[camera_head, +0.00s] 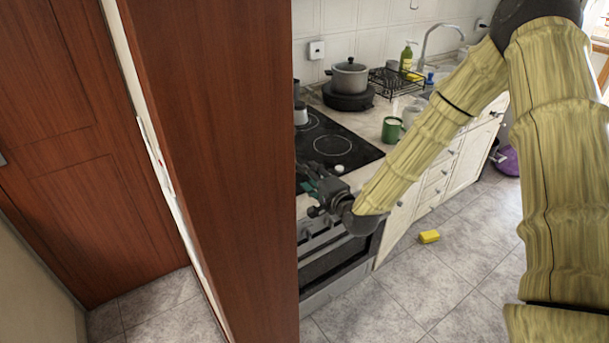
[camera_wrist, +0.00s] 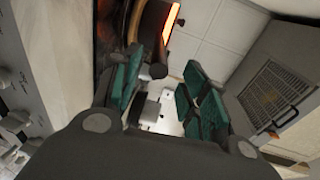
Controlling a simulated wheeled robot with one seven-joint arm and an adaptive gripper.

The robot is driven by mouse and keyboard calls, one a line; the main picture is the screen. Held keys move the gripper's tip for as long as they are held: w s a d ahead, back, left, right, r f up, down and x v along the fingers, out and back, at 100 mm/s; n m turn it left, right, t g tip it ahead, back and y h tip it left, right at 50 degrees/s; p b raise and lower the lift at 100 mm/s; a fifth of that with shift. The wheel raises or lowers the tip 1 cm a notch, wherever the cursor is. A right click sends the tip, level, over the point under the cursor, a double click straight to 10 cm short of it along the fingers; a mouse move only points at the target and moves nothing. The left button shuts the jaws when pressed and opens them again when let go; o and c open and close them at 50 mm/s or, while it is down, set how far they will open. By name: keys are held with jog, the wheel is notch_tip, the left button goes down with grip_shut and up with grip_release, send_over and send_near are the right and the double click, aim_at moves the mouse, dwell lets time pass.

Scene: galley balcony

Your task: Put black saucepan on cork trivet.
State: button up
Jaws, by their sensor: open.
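My gripper (camera_head: 308,178) is at the front edge of the stove in the head view, beside the wooden panel. The wrist view shows my gripper (camera_wrist: 163,78) open, its teal finger pads apart. A dark rod-like part (camera_wrist: 155,40) with a rounded end shows beyond and between the fingers; I cannot tell if it is the black saucepan's handle. I see no firm hold on anything. The black saucepan cannot be made out surely in the head view, and I cannot pick out the cork trivet; the wooden panel hides the left part of the counter.
A tall wooden panel (camera_head: 222,150) blocks the left. A lidded grey pot (camera_head: 349,77) stands on a black round base (camera_head: 347,101) behind the cooktop (camera_head: 335,146). A green mug (camera_head: 391,130) and dish rack (camera_head: 390,83) stand rightward. A yellow block (camera_head: 429,236) lies on the floor.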

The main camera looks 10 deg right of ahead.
jog(key=b+v, duration=0.1)
jog(key=v, duration=0.6)
jog(key=shift+s, duration=0.15)
jog(key=s+a+f+n+g+h, duration=0.1)
jog(key=s+f+n+g, duration=0.25)
jog(key=s+f, duration=0.55)
jog(key=s+a+f+n+g, duration=0.1)
jog(key=s+f+n+g, duration=0.25)
jog(key=f, duration=0.85)
jog(key=s+d+f+n+g+h, duration=0.1)
jog(key=s+f+n+g, duration=0.2)
jog(key=s+f, duration=0.4)
jog(key=s+d+f+n+g+h, duration=0.1)
jog(key=s+f+n+g, duration=0.3)
jog(key=s, duration=1.7)
notch_tip(320, 180, down, 4)
jog(key=shift+s+f+g+h, duration=0.1)
jog(key=shift+s+g+h, duration=0.15)
jog(key=shift+g+h, duration=0.6)
jog(key=shift+d, duration=0.1)
